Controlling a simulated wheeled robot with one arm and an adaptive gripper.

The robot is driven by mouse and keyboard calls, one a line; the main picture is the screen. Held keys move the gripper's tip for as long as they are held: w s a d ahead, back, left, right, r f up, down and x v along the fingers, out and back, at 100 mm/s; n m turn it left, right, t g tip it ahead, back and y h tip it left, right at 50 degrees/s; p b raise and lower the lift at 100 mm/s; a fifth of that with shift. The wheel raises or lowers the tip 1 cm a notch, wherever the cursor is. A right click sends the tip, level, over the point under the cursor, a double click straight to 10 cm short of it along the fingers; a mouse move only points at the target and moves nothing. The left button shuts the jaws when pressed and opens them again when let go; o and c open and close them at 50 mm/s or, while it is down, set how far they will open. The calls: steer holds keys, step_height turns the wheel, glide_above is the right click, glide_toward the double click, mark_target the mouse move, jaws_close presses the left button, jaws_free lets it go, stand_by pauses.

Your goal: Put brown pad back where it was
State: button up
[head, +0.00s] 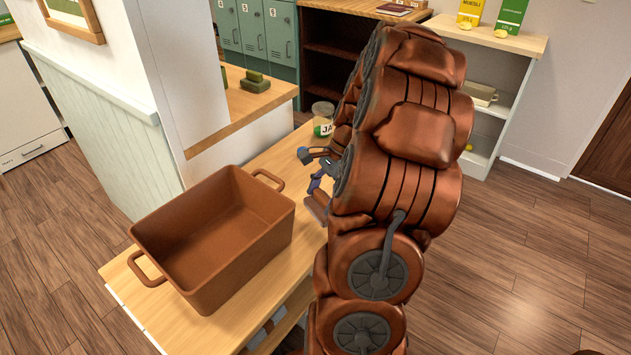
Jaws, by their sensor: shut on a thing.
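My gripper (315,172) is at the right side of the wooden bench, just beyond the brown bin's far right corner, and partly hidden by my copper-coloured arm. It is shut on a small brown piece (317,205), which looks like the brown pad. The piece shows just below the dark fingers, over the bench top. My arm hides part of it, and I cannot tell whether it touches the bench.
A brown two-handled bin (212,240) stands open and empty on the bench (135,300). A lidded jar (323,119) stands behind my gripper. Green blocks (255,81) lie on a ledge by the white pillar (190,70). Shelves (500,40) stand behind. Floor is clear at right.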

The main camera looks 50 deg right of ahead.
steer(key=w+d, duration=0.2)
steer(key=w+d+p, duration=0.1)
steer(key=w+d, duration=0.1)
steer(key=w, duration=0.1)
steer(key=w+d+f, duration=0.1)
steer(key=w+d, duration=0.2)
steer(key=shift+w+p, duration=0.1)
steer(key=shift+p, duration=0.25)
steer(key=shift+f+p, duration=0.35)
steer(key=shift+f, duration=1.4)
steer(key=shift+a+f, duration=0.1)
steer(key=shift+f, duration=0.05)
steer(key=o, duration=1.3)
